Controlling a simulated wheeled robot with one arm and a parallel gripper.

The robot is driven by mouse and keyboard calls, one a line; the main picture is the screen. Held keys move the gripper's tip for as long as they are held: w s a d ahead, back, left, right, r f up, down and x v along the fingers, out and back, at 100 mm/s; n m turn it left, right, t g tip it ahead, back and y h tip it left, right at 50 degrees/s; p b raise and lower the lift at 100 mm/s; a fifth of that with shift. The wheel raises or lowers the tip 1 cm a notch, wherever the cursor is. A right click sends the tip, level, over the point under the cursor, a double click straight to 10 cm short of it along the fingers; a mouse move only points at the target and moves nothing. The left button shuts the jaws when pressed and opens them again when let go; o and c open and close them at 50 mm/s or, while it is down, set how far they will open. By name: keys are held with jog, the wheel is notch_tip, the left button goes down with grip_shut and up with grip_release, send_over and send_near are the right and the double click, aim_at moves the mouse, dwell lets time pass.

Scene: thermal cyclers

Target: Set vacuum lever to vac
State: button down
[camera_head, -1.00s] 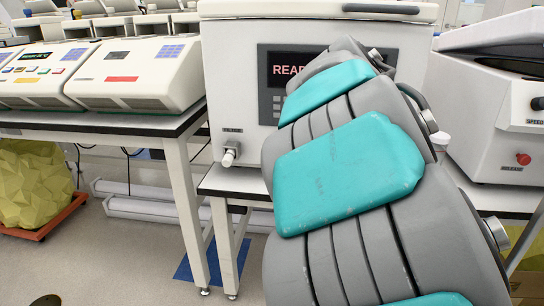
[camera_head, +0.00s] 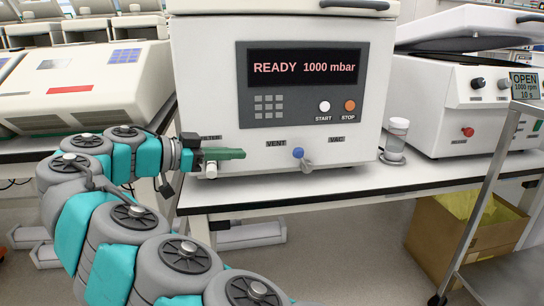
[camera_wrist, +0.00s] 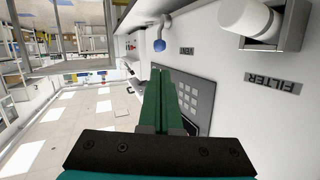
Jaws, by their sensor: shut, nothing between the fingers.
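The vacuum lever (camera_head: 307,166) sits low on the front of the white machine (camera_head: 210,95), between the VENT and VAC labels. Its blue knob (camera_head: 298,153) leans up and left, toward the VENT side. The knob also shows in the wrist view (camera_wrist: 159,46), near the VENT label. My gripper (camera_head: 240,154) is left of the lever and apart from it, its green fingers pointing right along the front panel. The fingers are shut and empty; they also show in the wrist view (camera_wrist: 162,75).
A white filter fitting (camera_head: 211,170) is close under my gripper. The display (camera_head: 304,67) reads READY 1000 mbar. A small clear jar (camera_head: 396,138) stands right of the machine on the white table (camera_head: 330,186). A metal cart post (camera_head: 480,200) rises at the right.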

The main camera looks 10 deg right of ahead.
aim_at(294, 153)
jog(key=shift+d, duration=0.15)
jog(key=x, duration=1.4)
dwell(0.4)
